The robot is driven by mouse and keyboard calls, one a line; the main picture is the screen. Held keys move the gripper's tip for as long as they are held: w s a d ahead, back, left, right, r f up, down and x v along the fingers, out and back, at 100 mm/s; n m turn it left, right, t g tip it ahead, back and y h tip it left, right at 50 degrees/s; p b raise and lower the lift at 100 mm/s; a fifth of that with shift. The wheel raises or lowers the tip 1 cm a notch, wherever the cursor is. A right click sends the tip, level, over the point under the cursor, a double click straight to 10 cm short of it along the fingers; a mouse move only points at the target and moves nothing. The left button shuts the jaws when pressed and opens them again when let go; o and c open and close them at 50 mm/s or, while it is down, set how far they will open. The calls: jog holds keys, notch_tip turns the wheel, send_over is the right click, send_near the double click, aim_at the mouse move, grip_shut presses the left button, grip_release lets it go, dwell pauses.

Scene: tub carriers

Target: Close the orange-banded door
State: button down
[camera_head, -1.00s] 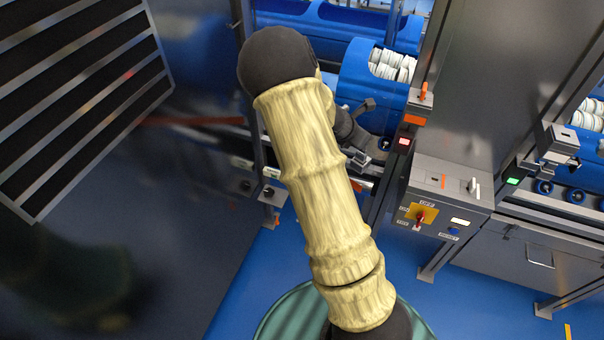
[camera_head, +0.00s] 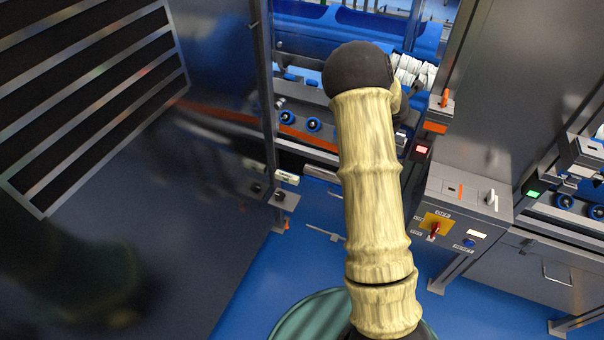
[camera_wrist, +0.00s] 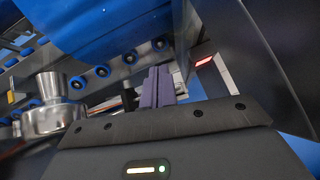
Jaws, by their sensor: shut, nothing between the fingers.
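No door with a clear orange band shows whole. I cannot tell which piece is the door. A small orange tag (camera_head: 436,128) sits on the right-hand post. In the wrist view my gripper (camera_wrist: 155,76) is shut and empty, its purple-grey fingers together in front of the rollers. In the head view my arm hides it. I cannot tell whether it touches anything.
A control box (camera_head: 462,205) with a red knob stands right of my arm, below a red-lit lamp (camera_head: 422,150). That lamp also shows in the wrist view (camera_wrist: 205,61). A slatted dark grille (camera_head: 90,80) is upper left. Blue floor (camera_head: 300,262) is open below the bay.

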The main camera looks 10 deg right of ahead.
dwell(0.4)
jog(key=shift+s+a+f+b, duration=0.2)
jog(key=shift+a+b, duration=0.15)
jog(key=shift+b, duration=0.2)
jog(key=s+f+v, duration=0.1)
jog(key=s+v, duration=0.1)
jog(key=v, duration=1.1)
jog(key=w+a+f+n+g+h+b, duration=0.4)
jog(key=f+n+g+h+b, duration=0.1)
jog(key=n+h, duration=0.5)
notch_tip(320, 180, down, 2)
jog(key=shift+a+f+h+b, duration=0.1)
jog(key=shift+a+h+b, duration=0.1)
jog(key=shift+h+b, duration=0.5)
